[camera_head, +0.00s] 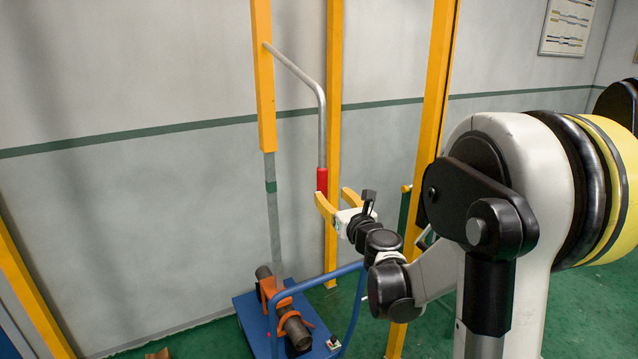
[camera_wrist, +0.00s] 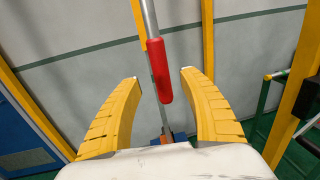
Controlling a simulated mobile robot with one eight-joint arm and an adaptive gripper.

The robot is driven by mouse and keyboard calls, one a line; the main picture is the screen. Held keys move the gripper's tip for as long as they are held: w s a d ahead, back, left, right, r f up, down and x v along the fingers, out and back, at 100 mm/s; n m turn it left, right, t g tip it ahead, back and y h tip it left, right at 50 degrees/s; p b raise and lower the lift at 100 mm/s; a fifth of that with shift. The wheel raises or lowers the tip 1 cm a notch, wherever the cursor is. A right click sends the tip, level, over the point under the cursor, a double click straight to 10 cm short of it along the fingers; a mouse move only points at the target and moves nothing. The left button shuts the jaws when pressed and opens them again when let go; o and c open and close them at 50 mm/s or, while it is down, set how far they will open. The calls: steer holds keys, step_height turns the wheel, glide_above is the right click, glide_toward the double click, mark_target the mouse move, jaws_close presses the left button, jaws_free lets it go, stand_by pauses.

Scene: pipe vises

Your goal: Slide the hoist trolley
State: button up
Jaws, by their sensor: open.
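A grey bent rod (camera_head: 321,110) comes off a yellow hanging post (camera_head: 264,80) and drops down to a red grip (camera_head: 322,180). In the wrist view the red grip (camera_wrist: 160,70) shows between my two yellow fingers, apart from both and seemingly just beyond or level with their tips. My gripper (camera_head: 335,197) is open and empty, at the lower end of the red grip; one finger overlaps it in the head view. It also shows open in the wrist view (camera_wrist: 159,78). The trolley's upper part and any rail are out of view.
A blue cart (camera_head: 250,318) with a blue handle stands below, carrying a brown pipe (camera_head: 295,330) in orange holders. Yellow uprights (camera_head: 333,120) and (camera_head: 430,120) stand behind and right of the grip. A grey wall with a green stripe closes the back.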

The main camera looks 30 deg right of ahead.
mark_target(324, 187)
steer(key=w, duration=0.5)
steer(key=w+d+b, duration=0.1)
steer(key=w, duration=0.2)
jaws_close()
